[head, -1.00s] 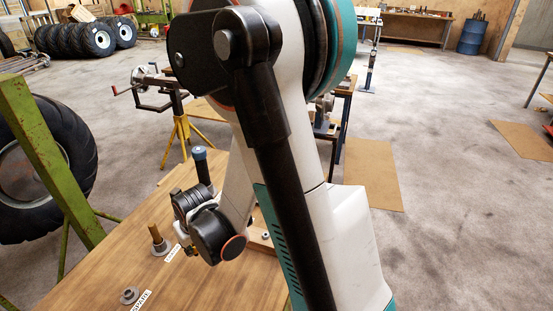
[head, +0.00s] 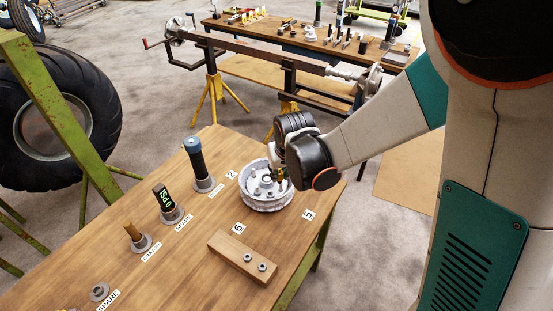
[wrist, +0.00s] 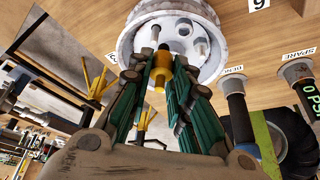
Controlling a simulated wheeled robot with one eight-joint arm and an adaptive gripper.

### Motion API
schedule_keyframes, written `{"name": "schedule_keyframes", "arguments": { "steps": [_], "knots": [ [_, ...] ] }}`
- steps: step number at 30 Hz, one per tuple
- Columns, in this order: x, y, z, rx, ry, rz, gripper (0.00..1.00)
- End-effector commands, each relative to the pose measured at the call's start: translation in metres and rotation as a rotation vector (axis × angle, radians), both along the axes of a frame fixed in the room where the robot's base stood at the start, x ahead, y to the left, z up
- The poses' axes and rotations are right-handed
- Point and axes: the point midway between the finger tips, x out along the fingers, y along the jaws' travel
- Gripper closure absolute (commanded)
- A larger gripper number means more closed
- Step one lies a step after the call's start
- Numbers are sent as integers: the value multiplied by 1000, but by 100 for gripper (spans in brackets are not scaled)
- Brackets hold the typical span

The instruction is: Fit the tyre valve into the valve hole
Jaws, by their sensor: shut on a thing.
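A white wheel rim (head: 265,203) lies flat on the wooden table near its far right edge. In the wrist view the rim (wrist: 135,35) fills the top, with dark round openings in its face; I cannot tell which is the valve hole. My gripper (wrist: 160,75) is shut on a brass-yellow piece, the tyre valve (wrist: 161,68), which is between the green fingers. In the head view my gripper (head: 279,180) is at the rim's right side, close over it. The valve's tip is partly hidden, and I cannot tell whether it touches the rim.
A wooden block with two nuts (head: 243,257) lies in front of the rim. A blue-capped tool (head: 196,160), a gauge reading 0 PSI (head: 165,203) and a wooden-handled tool (head: 134,234) stand in holders at left. An axle on yellow stands (head: 215,90) is behind the table.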

Motion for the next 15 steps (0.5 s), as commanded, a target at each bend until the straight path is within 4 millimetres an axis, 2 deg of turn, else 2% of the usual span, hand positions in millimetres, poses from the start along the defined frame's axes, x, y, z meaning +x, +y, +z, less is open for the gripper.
{"name": "schedule_keyframes", "arguments": {
  "steps": [1, 5, 15],
  "knots": [
    [0, 13, 8, 0, 0, 18, 97],
    [1, 28, 16, 0, 0, 39, 97],
    [1, 30, 16, 0, 0, 40, 97]
  ]
}}
